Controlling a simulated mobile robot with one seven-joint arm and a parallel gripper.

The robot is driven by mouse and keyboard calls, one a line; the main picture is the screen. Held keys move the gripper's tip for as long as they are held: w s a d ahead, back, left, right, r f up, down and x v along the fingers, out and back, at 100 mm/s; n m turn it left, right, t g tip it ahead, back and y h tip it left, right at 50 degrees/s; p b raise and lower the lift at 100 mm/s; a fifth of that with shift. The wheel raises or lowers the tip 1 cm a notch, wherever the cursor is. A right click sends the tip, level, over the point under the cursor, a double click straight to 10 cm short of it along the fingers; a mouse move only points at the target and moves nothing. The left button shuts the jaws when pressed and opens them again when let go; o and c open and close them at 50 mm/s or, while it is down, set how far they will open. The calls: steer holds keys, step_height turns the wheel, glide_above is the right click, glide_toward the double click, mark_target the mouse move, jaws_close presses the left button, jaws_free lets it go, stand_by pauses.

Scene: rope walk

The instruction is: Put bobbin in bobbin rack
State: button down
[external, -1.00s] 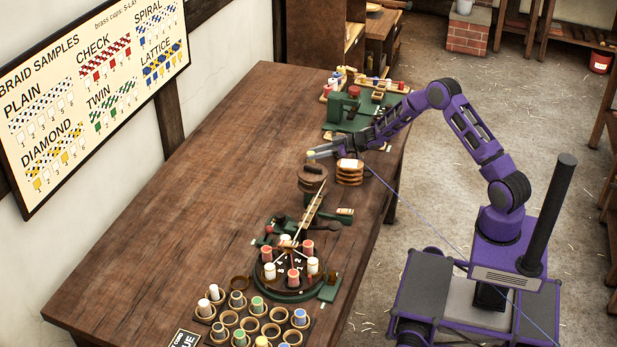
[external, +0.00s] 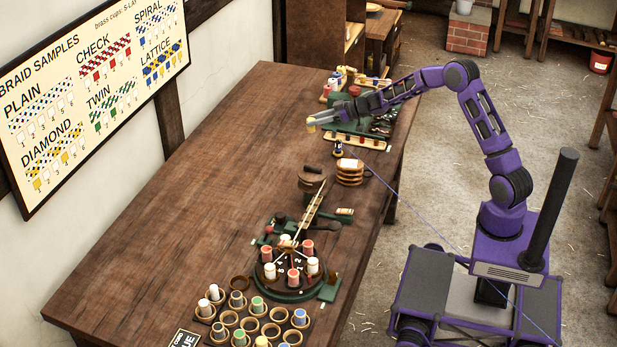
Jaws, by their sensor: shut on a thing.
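My gripper (external: 316,119) is in the air over the far part of the workbench, its tip pointing left. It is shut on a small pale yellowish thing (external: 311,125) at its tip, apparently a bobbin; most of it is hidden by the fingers. A low wooden strip (external: 362,142) with small pegs or bobbins lies on the bench, right of and below my gripper in the picture. It may be the bobbin rack, but I cannot tell for sure. A small dark blue and white bobbin (external: 337,149) stands by its left end.
A green machine (external: 343,104) and more bobbins (external: 337,82) stand behind my gripper. Stacked wooden discs (external: 350,172) and a brown lidded pot (external: 311,180) are nearer. A round braiding stand (external: 289,285) and a tray of cups (external: 250,325) fill the front. The bench's left side is clear.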

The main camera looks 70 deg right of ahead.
steer(key=w+a+r, duration=0.1)
steer(key=w+a, duration=0.2)
steer(key=a, duration=0.7)
steer(key=w+a+r+p, duration=0.1)
steer(key=w+a, duration=0.1)
steer(key=a, duration=0.7)
steer(key=w+a+r, duration=0.1)
steer(key=w+a, duration=0.2)
steer(key=a, duration=0.7)
steer(key=p, duration=0.2)
glide_above(285, 318)
step_height(285, 318, down, 2)
steer(key=f, duration=1)
steer(key=shift+d+f+b, duration=0.25)
steer(key=shift+f+b, duration=0.1)
steer(key=shift+b, duration=0.05)
steer(key=shift+f, duration=2.05)
steer(key=shift+b, duration=0.3)
